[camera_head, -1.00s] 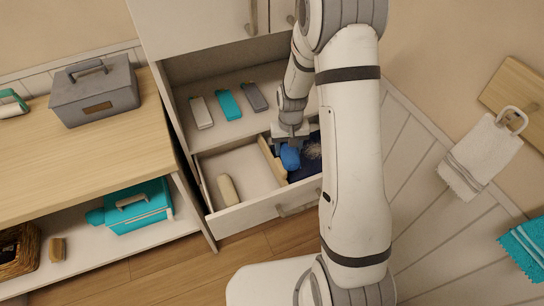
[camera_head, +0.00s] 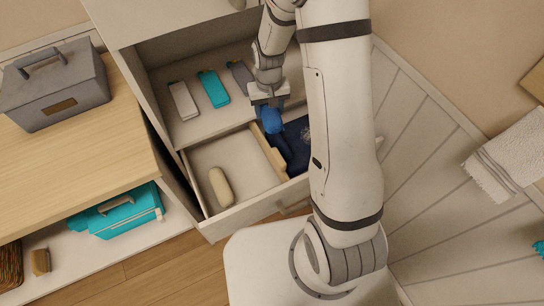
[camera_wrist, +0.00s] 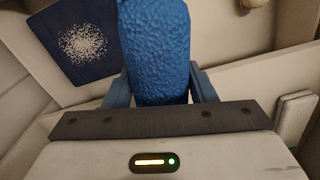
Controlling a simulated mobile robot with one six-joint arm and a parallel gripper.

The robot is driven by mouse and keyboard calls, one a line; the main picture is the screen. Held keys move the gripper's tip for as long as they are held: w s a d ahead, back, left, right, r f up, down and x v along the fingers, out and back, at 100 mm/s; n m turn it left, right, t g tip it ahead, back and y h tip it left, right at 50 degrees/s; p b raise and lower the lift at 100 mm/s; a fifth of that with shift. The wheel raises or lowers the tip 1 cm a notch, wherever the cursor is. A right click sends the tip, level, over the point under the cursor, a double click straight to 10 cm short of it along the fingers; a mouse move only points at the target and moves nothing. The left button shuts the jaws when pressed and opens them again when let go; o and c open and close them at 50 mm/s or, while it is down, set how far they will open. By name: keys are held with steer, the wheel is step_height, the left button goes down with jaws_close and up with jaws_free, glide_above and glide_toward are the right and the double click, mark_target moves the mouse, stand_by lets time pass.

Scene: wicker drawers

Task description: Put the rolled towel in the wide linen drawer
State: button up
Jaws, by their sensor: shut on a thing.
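The rolled towel, a bright blue textured roll (camera_head: 271,119), is held in my gripper (camera_head: 268,99). In the wrist view the towel (camera_wrist: 156,50) lies between the two fingers and points away from the palm. The open drawer (camera_head: 240,215) is pale, with a tan divider (camera_head: 268,154). The towel is over the drawer's back part, near the divider; its exact height is unclear. Left of the divider lies a cream oblong thing (camera_head: 220,187). Right of it lies a flat navy thing with a white speckled patch (camera_wrist: 85,42), partly hidden by my arm in the head view.
Above the drawer, an open shelf holds a white (camera_head: 183,100), a teal (camera_head: 213,88) and a grey (camera_head: 240,73) slim item. A wooden bench at left carries a grey box (camera_head: 55,85), with a teal case (camera_head: 125,212) below. A white towel (camera_head: 508,155) hangs at right.

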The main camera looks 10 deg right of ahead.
steer(key=s+a+f+n+b, duration=0.2)
steer(key=s+a+f+b, duration=0.4)
steer(key=a+b, duration=0.45)
steer(key=b, duration=0.7)
glide_toward(245, 179)
steer(key=shift+n, duration=0.3)
step_height(245, 179, down, 6)
steer(key=b, duration=0.3)
steer(key=shift+f+b, duration=0.15)
steer(key=shift+b, duration=0.2)
steer(key=shift+f, duration=0.15)
steer(key=o, duration=1)
